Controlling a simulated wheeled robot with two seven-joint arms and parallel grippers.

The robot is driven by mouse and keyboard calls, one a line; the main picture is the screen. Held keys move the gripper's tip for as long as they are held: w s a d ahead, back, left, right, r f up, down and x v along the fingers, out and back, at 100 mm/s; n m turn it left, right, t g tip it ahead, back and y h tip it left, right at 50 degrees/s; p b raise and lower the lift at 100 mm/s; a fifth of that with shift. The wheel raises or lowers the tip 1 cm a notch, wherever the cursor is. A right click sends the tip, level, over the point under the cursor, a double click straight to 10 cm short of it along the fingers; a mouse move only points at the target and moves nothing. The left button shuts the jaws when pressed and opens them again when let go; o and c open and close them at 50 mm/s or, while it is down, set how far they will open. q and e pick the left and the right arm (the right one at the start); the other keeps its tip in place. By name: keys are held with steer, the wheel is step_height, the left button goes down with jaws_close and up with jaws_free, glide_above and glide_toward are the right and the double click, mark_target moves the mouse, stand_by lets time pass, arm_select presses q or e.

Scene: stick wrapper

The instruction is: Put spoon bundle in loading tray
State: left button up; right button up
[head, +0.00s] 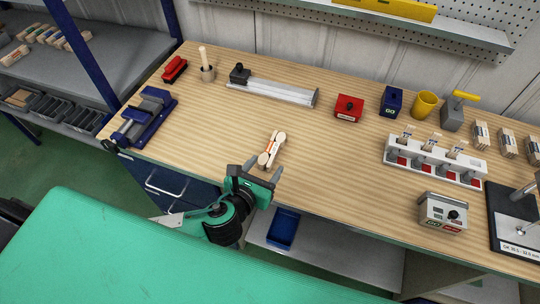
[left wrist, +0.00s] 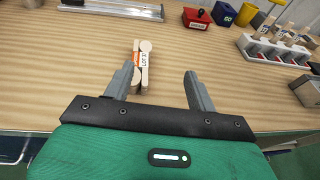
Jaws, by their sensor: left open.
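The spoon bundle (head: 270,150) is a few pale wooden spoons with an orange and white band, lying flat near the table's front edge. In the left wrist view the bundle (left wrist: 146,58) lies beyond the fingers, nearer the left finger. My left gripper (head: 264,169) is open and empty, on the near side of the bundle; its fingers also show in the left wrist view (left wrist: 160,72). A white slotted tray (head: 440,168), seemingly the loading tray, stands at the right with red blocks and several upright wooden bundles. My right gripper is out of view.
A control box (head: 443,211) stands in front of the white tray. A red block (head: 348,107), blue box (head: 391,101) and yellow cup (head: 424,104) stand behind it. A metal rail (head: 272,92) lies at the back. Bare wooden table (head: 325,160) lies between bundle and tray.

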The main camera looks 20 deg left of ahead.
arm_select(q)
steer(key=shift+s+a+f+n+g+y, duration=0.3)
steer(key=shift+s+a+f+y, duration=0.15)
steer(key=shift+f, duration=0.1)
steer(key=shift+s+a+f+n+g+y, duration=0.2)
steer(key=shift+s+a+f+n+y, duration=0.15)
steer(key=shift+a+f, duration=0.15)
steer(key=shift+w+f, duration=0.25)
steer(key=shift+w, duration=0.05)
steer(key=p, duration=0.2)
glide_toward(271, 150)
steer(key=x, duration=0.4)
steer(key=shift+w+d, duration=0.15)
steer(key=shift+w, duration=0.05)
steer(key=p+x, duration=0.1)
steer(key=x, duration=0.3)
steer(key=shift+w+p, duration=0.3)
steer(key=shift+w+f, duration=0.25)
steer(key=shift+w, duration=0.05)
steer(key=c, duration=1)
